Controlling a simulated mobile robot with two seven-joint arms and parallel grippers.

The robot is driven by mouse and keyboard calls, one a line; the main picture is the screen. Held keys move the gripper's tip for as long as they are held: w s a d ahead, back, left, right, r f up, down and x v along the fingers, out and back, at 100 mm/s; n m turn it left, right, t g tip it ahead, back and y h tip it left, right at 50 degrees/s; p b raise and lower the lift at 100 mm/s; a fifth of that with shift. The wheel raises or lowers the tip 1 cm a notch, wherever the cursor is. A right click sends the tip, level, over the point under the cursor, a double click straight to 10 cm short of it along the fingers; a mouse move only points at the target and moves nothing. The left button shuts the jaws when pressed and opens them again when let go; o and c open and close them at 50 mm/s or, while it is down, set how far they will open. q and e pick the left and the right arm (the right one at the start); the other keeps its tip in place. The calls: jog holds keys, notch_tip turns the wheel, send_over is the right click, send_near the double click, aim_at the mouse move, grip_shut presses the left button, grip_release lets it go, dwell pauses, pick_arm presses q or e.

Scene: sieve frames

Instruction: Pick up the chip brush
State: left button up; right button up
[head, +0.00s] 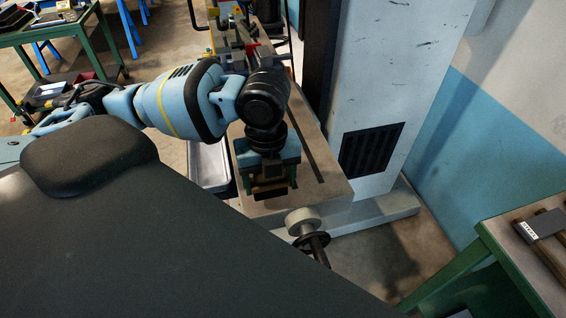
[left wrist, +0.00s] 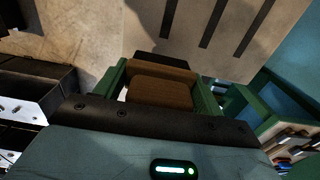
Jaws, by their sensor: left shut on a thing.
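My left gripper (head: 268,178) points down over the machine's table. Its green fingers are shut on the chip brush (head: 270,187), which has a brown wooden body and a dark end. In the left wrist view the brush (left wrist: 161,91) sits between the two green fingers (left wrist: 160,92), with its dark end beyond them. My wrist hides part of the brush in the head view. I cannot tell whether the brush touches the table or is held above it. My right gripper is not in view.
The slotted machine table (head: 325,182) lies beneath the gripper, with a handwheel (head: 305,222) at its near end. A pale machine column (head: 385,90) stands to the right. A green-framed bench (head: 505,258) is at lower right, and another green table (head: 55,32) is at upper left.

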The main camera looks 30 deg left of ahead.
pick_arm(q)
jog(key=s, duration=0.8)
jog(key=shift+s+d+r+p, duration=0.2)
jog(key=shift+s+r+p, duration=0.1)
jog(key=shift+r, duration=0.1)
jog(key=o, duration=0.4)
jog(key=shift+c, duration=1.2)
